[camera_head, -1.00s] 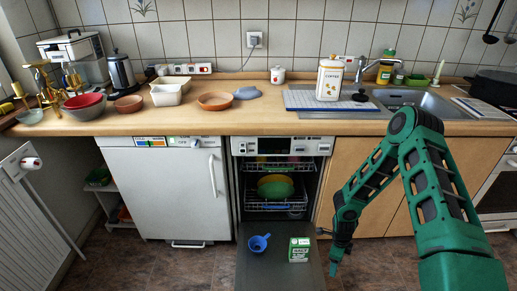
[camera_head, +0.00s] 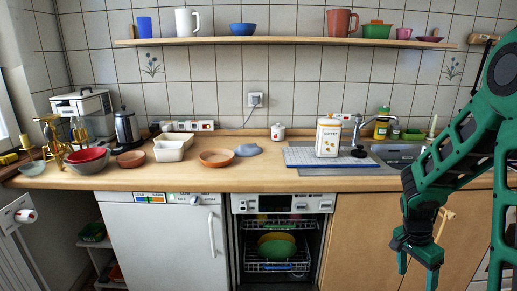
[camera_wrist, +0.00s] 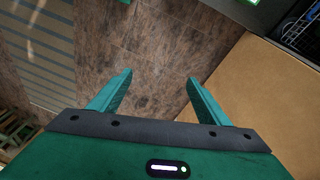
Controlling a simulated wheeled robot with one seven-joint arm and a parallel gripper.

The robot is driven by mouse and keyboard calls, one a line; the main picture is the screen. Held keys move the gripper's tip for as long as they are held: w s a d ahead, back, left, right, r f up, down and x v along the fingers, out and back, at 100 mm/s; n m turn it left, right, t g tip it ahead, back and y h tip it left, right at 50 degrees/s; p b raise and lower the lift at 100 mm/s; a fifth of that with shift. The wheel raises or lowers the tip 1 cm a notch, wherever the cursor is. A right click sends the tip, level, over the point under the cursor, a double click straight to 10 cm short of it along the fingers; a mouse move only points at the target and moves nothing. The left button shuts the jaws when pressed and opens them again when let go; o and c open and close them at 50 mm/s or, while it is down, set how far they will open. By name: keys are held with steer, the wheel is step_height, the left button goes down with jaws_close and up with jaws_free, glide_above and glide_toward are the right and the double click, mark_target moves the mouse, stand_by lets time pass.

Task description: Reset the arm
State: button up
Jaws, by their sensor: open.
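My green arm shows at the right of the head view, with my gripper (camera_head: 418,274) hanging low in front of the wooden cabinet door right of the dishwasher. In the wrist view my gripper (camera_wrist: 160,85) has its two fingers wide apart with nothing between them. It points down at the brown tiled floor (camera_wrist: 150,55). The wooden cabinet door (camera_wrist: 265,100) lies to the right of the fingers in that view.
The dishwasher (camera_head: 240,235) is open, with dishes on its racks. Its lowered door is below the head view. The counter (camera_head: 300,183) holds bowls, a kettle (camera_head: 126,127) and a coffee canister (camera_head: 328,137). A wall shelf (camera_head: 290,41) bears mugs and pots. A white fridge (camera_head: 160,240) stands left.

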steer(key=s+a+r+n+y, duration=0.1)
steer(key=s+r+n, duration=0.3)
steer(key=s+r, duration=0.4)
steer(key=s+a+r+n+y, duration=0.1)
steer(key=s+a+r+n, duration=0.2)
steer(key=s+r, duration=0.6)
steer(key=s+n, duration=0.1)
steer(key=s, duration=0.5)
steer(key=shift+s+a+n+t+y, duration=0.15)
steer(key=shift+a+n+t+y, duration=0.15)
steer(key=shift+t+y, duration=0.1)
